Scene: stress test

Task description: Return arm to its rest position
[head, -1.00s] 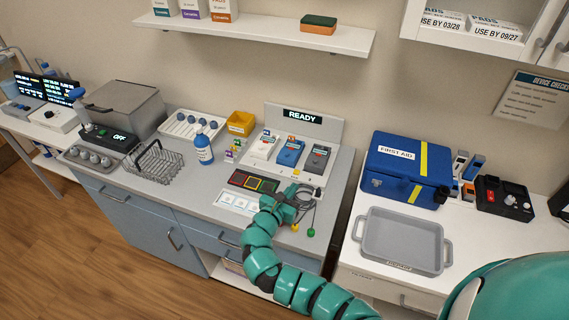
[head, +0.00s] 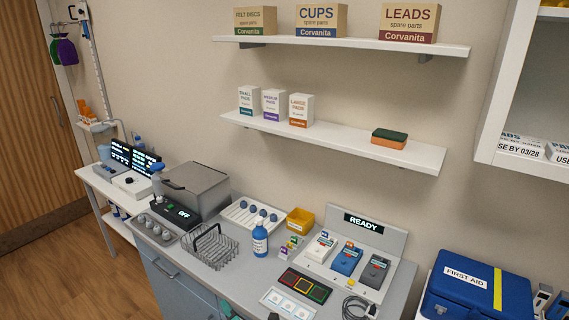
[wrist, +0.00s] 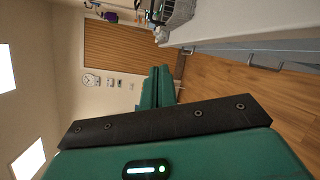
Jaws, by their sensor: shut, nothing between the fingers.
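My gripper (wrist: 157,84) shows in the wrist view as two teal fingers side by side beyond a dark bar. It is shut with nothing held, out in the air away from the counter's objects.
The counter holds a wire rack (head: 212,247), a blue bottle (head: 260,241), a READY station (head: 371,228) and a grey box (head: 196,187). A blue first aid case (head: 475,299) is at lower right. Shelves (head: 340,146) hang above. Wooden floor (wrist: 235,95) is open in the wrist view.

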